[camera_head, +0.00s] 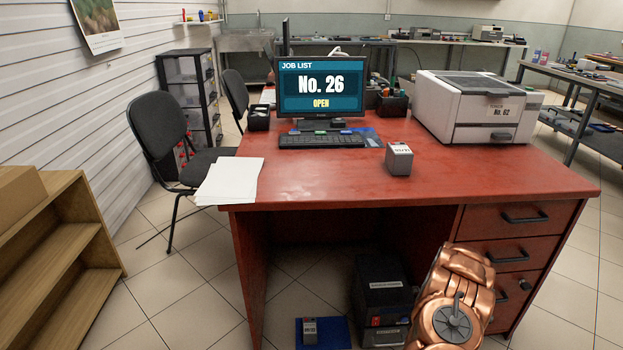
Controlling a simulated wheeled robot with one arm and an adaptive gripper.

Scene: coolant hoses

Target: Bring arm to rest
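A copper-coloured link of my arm shows at the lower right of the head view, in front of the desk's drawers. My gripper is not in view, so I cannot see its fingers or whether it holds anything. The red desk (300,187) stands ahead, with the arm link low in front of its right side. A small grey box with a printed label (399,160) stands upright on the desk top.
On the desk are a monitor (320,88) reading "No. 26 OPEN", a keyboard (322,141), white papers (230,180) and a printer (478,105). Below are a black case (383,290) and a blue mat (335,333) bearing a small box. Shelves (60,245) and a chair (165,140) stand left.

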